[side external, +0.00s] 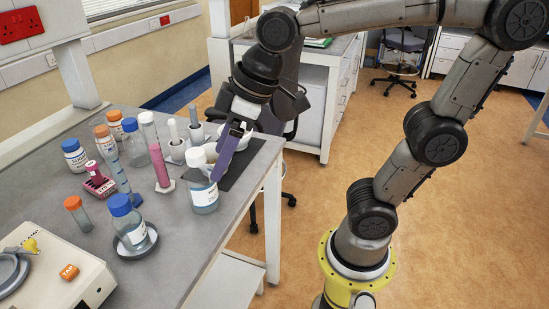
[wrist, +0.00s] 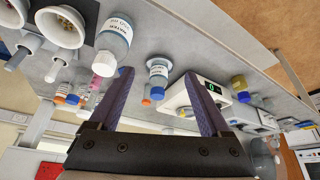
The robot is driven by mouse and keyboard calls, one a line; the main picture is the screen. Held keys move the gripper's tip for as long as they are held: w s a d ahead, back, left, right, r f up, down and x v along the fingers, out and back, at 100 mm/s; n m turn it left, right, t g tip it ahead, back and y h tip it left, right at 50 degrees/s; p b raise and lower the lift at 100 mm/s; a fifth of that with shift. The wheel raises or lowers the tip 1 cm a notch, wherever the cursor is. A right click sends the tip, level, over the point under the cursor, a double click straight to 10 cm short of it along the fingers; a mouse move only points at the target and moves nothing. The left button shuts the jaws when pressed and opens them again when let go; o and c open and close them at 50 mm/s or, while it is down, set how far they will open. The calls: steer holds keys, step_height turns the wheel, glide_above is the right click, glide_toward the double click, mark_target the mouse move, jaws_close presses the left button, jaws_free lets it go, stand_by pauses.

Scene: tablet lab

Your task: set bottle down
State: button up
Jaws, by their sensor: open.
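A clear bottle with a blue cap and white label (side external: 127,220) stands upright on a round dark dish (side external: 120,248) near the table's front; it also shows in the wrist view (wrist: 158,78), between my fingers but farther off. A second bottle, with a white cap and a water label (side external: 204,192), stands upright near the table's right edge. In the wrist view this bottle (wrist: 115,42) is outside my left finger. My gripper (side external: 219,174), with purple fingers, is open and empty. It is beside the white-capped bottle in the side view; I cannot tell if they touch.
White mortars (wrist: 62,27) stand on a dark mat (side external: 246,164) at the table's right. A pink tube (side external: 160,168), a magenta rack (side external: 98,184) and several capped bottles crowd the middle and back. A white device (side external: 85,285) with an orange block fills the front left.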

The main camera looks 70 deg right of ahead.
steer(key=s+d+f+m+t+h, duration=0.1)
steer(key=s+d+f+m+h, duration=0.1)
steer(key=s+d+f+m, duration=0.2)
steer(key=s+d, duration=0.3)
steer(key=s, duration=0.2)
steer(key=shift+s+d+f+m, duration=0.2)
steer(key=shift+s+d+m, duration=0.1)
steer(key=shift+d+m, duration=0.1)
stand_by(0.6)
